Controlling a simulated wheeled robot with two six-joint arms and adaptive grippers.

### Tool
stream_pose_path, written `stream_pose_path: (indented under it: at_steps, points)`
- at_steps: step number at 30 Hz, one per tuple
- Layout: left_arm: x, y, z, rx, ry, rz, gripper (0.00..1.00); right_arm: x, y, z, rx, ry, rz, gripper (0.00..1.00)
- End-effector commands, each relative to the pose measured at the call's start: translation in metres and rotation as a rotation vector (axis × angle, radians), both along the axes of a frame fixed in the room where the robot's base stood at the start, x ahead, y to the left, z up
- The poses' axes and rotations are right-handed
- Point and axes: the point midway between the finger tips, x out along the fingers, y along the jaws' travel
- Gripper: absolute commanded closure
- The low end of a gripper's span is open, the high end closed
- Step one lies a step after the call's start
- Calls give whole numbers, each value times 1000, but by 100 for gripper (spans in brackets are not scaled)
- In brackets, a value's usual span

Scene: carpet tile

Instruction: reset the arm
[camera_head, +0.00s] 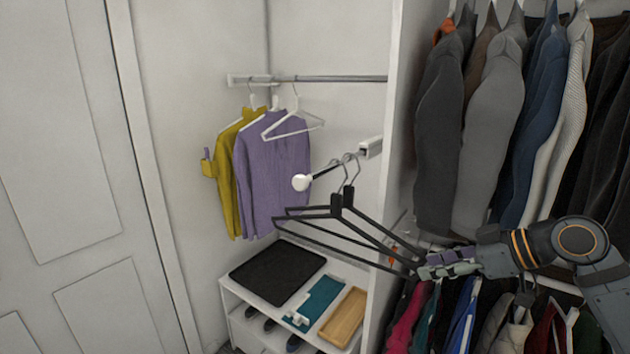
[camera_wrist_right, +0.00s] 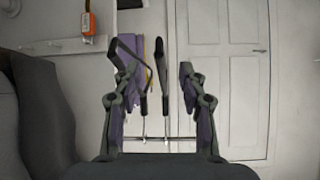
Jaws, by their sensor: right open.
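My right gripper (camera_head: 432,267) reaches in from the right, close to the lower right ends of two black hangers (camera_head: 338,208). In the right wrist view this gripper (camera_wrist_right: 152,72) is open, with its fingers apart on either side. The black hangers (camera_wrist_right: 160,72) show in the gap between the fingers; I cannot tell whether they touch. In the head view the hangers hang by their hooks from a short white-tipped rod (camera_head: 327,169). My left gripper is not in view.
A purple sweater (camera_head: 272,175), a yellow sweater (camera_head: 228,178) and a white hanger (camera_head: 292,125) hang on the rail (camera_head: 335,79). Below are a black tray (camera_head: 278,272) and a wooden tray (camera_head: 343,317). Dark jackets (camera_head: 495,115) hang at right, beyond the white partition (camera_head: 398,110).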

Motion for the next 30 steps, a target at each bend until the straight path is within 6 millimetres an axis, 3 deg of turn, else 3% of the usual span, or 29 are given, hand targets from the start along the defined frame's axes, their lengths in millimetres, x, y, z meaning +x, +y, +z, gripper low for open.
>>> stream_pose_path:
  at_steps: [5, 8, 12, 15, 21, 28, 30]
  points:
    - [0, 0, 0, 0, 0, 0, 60, -7, 16, -74, -60, 87, -54, 58]
    - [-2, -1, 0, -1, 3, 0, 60, -22, 28, -134, -109, 155, -113, 58]
    - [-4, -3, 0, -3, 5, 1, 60, -67, 40, -222, -192, 266, -264, 58]
    - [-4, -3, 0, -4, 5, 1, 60, -100, 38, -261, -243, 327, -377, 58]
    - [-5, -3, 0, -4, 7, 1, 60, -160, 23, -303, -328, 427, -583, 58]
    - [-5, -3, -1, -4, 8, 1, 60, -228, -3, -323, -426, 526, -808, 58]
    - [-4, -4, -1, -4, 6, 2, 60, -223, -7, -344, -437, 534, -817, 58]
